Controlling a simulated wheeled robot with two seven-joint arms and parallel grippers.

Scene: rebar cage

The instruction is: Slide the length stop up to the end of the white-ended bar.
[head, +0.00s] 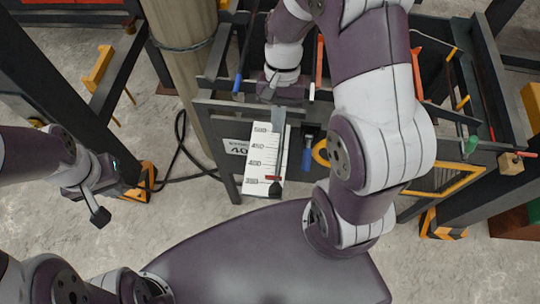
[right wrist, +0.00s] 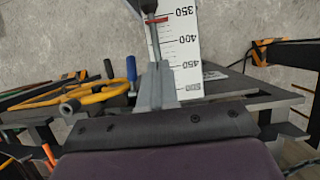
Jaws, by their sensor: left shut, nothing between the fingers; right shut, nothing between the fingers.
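The length stop (head: 275,189) shows as a dark knob with a red pointer low on a white scale plate (head: 252,160), near the 350 mark. The pointer and dark stop (right wrist: 151,18) also show at the top of the right wrist view. The white-ended bar (head: 311,92) has its end just right of my right gripper (head: 278,128). That gripper is shut and empty, its fingers in front of the scale, above the stop in the picture; I cannot tell if they touch it. My left gripper (head: 99,214) is shut and empty over the floor at left.
A blue-ended bar (head: 237,84) is left of my right gripper, and a green-ended bar (head: 472,144) is far right. A blue-handled tool (head: 307,155) and a yellow item (head: 320,152) are right of the scale. A wooden post (head: 184,60) stands at left.

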